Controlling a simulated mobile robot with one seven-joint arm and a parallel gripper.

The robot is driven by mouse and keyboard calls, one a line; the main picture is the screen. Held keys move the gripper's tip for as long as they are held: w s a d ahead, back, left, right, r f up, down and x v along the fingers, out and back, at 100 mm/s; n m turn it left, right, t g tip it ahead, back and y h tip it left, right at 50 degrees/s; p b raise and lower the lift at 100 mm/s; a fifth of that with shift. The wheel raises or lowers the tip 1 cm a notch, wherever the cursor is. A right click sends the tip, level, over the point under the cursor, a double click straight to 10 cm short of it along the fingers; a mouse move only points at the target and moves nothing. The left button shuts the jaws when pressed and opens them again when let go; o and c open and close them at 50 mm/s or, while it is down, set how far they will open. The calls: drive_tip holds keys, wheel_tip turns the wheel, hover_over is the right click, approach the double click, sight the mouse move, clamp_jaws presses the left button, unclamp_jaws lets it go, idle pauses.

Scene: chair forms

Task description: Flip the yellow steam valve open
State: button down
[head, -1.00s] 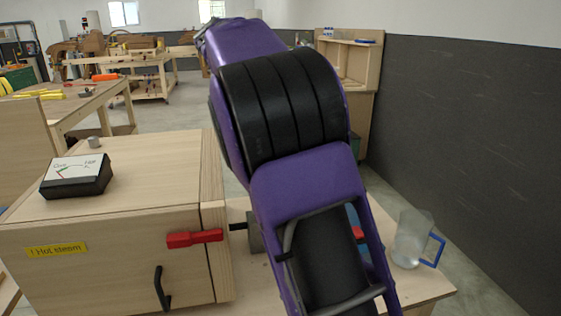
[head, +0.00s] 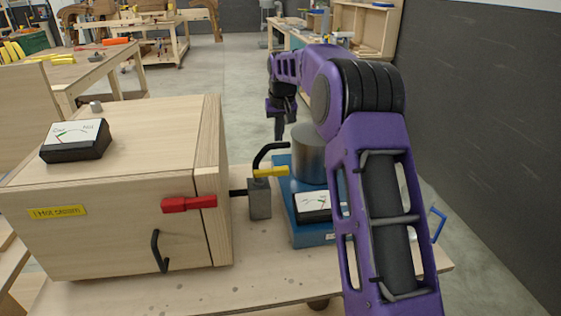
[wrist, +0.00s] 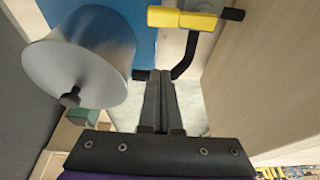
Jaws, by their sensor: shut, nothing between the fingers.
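The yellow steam valve handle (head: 271,172) sits on a grey metal block (head: 259,198), just right of the wooden box. A bent black pipe rises beside it. In the wrist view the yellow handle (wrist: 183,19) is at the top, with the black bent pipe below it. My gripper (head: 279,134) is shut and empty, pointing down behind and above the valve, apart from the handle. In the wrist view its closed fingers (wrist: 154,76) lie between the metal cylinder (wrist: 80,65) and the black pipe, with the handle ahead of them.
The metal cylinder (head: 310,155) stands on a blue base (head: 311,237) with a gauge (head: 313,207) at its front. The wooden box (head: 110,230) carries a red lever (head: 188,204) and another gauge (head: 76,140). A clear jug's blue handle (head: 438,224) shows behind my arm.

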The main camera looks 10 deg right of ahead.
sight(271, 172)
wheel_tip(271, 172, down, 9)
drive_tip(key=shift+s+f, duration=0.2)
drive_tip(key=shift+s, duration=0.15)
idle(0.5)
idle(0.4)
